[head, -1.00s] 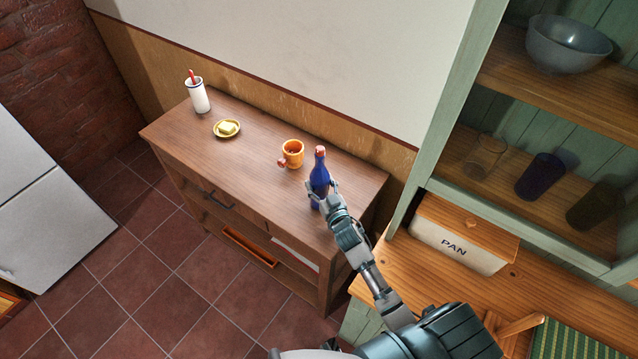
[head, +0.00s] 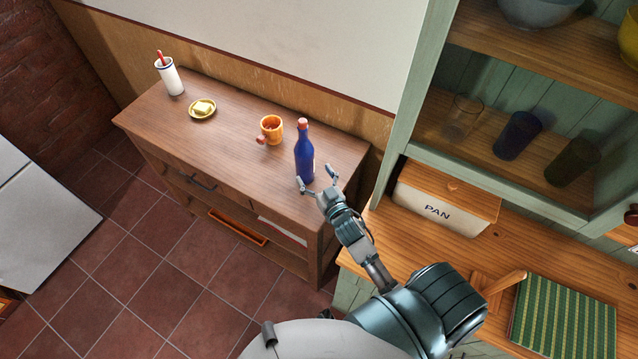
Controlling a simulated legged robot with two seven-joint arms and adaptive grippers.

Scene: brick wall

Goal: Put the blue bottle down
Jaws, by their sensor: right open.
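The blue bottle (head: 304,156) with a reddish cap stands upright on the wooden sideboard (head: 228,130), near its right end. My right gripper (head: 318,182) is open just in front of the bottle's lower part. Its two fingers are spread, one near the bottle's base and the other to its right. I cannot tell whether a finger still touches the bottle. My left gripper is not in view.
An orange mug (head: 271,129) stands left of the bottle. Further left are a yellow dish with butter (head: 202,108) and a white holder (head: 169,77). A green cabinet (head: 412,95) with glasses and a PAN box (head: 437,211) stands at right.

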